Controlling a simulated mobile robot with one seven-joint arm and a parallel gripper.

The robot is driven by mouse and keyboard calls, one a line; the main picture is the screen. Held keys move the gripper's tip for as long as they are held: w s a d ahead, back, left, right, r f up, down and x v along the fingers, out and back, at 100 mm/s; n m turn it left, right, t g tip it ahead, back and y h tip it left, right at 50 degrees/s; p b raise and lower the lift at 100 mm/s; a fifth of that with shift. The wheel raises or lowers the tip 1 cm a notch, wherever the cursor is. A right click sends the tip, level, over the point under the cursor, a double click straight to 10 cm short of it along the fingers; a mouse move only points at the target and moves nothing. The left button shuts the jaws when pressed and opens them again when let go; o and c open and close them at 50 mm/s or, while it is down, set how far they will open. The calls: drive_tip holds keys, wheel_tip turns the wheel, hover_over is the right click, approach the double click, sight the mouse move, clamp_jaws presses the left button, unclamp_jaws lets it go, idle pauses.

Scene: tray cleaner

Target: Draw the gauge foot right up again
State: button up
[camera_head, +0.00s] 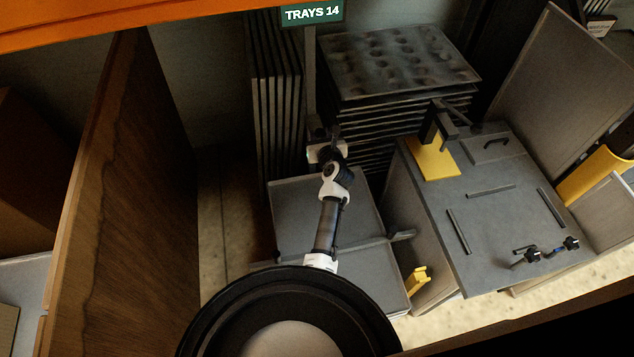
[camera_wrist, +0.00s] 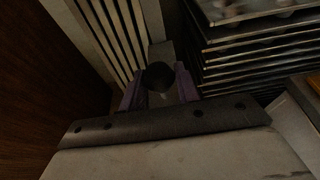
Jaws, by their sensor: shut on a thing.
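My gripper (camera_wrist: 159,92) shows in the wrist view with two purple fingers, shut on a dark round knob (camera_wrist: 158,76). A grey upright bar (camera_wrist: 161,50) stands right behind the knob. In the head view my gripper (camera_head: 325,138) is at the lower part of a grey upright post (camera_head: 310,85), left of the tray stack. My arm and the dim light hide most of what it holds there. I cannot make out the gauge foot as a separate part, nor how high it stands.
A stack of dark trays (camera_head: 400,62) stands right of the post, with upright panels (camera_head: 275,100) to its left. A green sign (camera_head: 313,13) hangs above. A grey bench (camera_head: 490,215) with a yellow-based device (camera_head: 433,158) is at right. A wooden panel (camera_head: 130,170) bounds the left.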

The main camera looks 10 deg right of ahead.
drive_tip(key=shift+r, duration=5.1)
wheel_tip(320, 180, up, 10)
drive_tip(key=o, duration=1.2)
drive_tip(key=shift+c, duration=0.2)
drive_tip(key=shift+f, duration=0.1)
drive_tip(key=s, duration=0.9)
